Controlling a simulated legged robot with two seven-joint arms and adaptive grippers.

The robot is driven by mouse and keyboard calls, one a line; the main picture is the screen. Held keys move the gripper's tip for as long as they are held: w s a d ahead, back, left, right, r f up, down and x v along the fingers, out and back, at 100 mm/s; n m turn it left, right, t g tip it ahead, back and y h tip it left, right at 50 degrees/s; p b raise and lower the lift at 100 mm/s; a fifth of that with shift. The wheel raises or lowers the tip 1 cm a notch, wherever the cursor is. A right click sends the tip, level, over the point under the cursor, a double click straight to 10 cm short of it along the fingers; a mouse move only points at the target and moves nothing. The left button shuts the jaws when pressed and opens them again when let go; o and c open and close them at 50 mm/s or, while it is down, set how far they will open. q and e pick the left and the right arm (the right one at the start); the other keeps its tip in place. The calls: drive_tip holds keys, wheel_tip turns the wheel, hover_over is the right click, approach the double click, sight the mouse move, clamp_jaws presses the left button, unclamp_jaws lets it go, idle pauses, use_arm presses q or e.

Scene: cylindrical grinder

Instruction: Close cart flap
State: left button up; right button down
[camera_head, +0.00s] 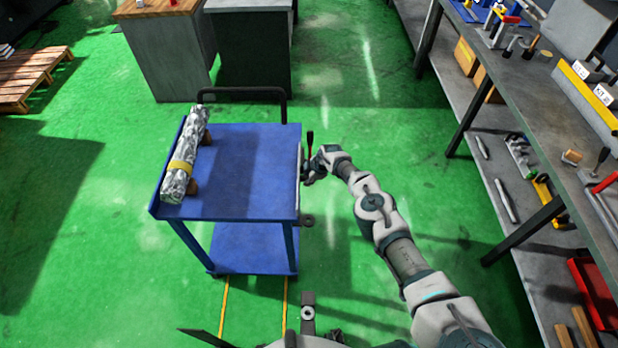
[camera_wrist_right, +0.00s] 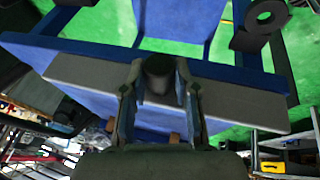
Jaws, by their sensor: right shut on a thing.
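The blue cart (camera_head: 245,180) stands in front of me, with a flat top and a lower shelf. A narrow grey strip, which looks like the flap (camera_head: 300,168), runs along the cart's right edge; it shows as a long grey bar beside blue metal in the right wrist view (camera_wrist_right: 235,100). My right gripper (camera_head: 309,172) is at this edge, by an upright dark handle (camera_head: 310,139). In the wrist view its fingers (camera_wrist_right: 160,100) are on either side of a dark round handle end (camera_wrist_right: 158,70). How far the flap is tilted is hard to tell. My left gripper is not in view.
A foil-wrapped roll (camera_head: 186,160) with a yellow band lies along the cart top's left side. A black push bar (camera_head: 243,91) rises at the far end. A long workbench (camera_head: 530,105) with tools stands at right. Green floor lies open at left.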

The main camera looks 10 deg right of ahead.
drive_tip(key=shift+a, duration=0.1)
drive_tip(key=c, duration=1.1)
unclamp_jaws()
drive_tip(key=shift+w, duration=0.1)
drive_tip(key=shift+o, duration=1.2)
drive_tip(key=shift+w+a+f, duration=0.1)
drive_tip(key=shift+w, duration=0.05)
drive_tip(key=shift+d+r, duration=0.35)
drive_tip(key=shift+r, duration=0.45)
drive_tip(key=v, duration=1)
drive_tip(key=shift+s, duration=0.25)
drive_tip(key=shift+a, duration=0.1)
